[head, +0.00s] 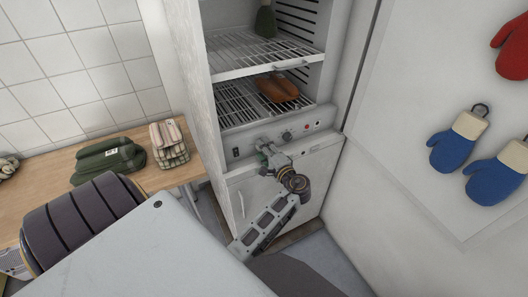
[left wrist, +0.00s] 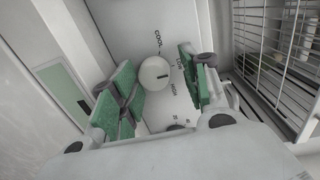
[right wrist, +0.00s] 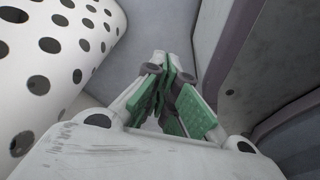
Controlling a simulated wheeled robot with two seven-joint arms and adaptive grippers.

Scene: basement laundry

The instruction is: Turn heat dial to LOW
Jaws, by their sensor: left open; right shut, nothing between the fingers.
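The heat dial (left wrist: 153,74) is a round white knob with a short dark mark, on a pale panel lettered COOL, LOW and HIGH in the left wrist view. Its mark is on the side facing the LOW and HIGH lettering, seemingly nearer HIGH. My left gripper (left wrist: 160,88) is open, with green-padded fingers on either side of the dial; contact is not clear. In the head view my left gripper (head: 262,148) is at the cabinet's control panel (head: 318,117) and appears to cover the dial. My right gripper (right wrist: 167,88) is shut and empty, away from the panel.
Wire shelves (head: 240,101) stand above the panel, one with a brown item (head: 277,88). Another knob (head: 287,136) is right of my left gripper. A wooden counter (head: 40,203) with folded cloths is left. A white perforated surface (right wrist: 55,60) is beside my right gripper.

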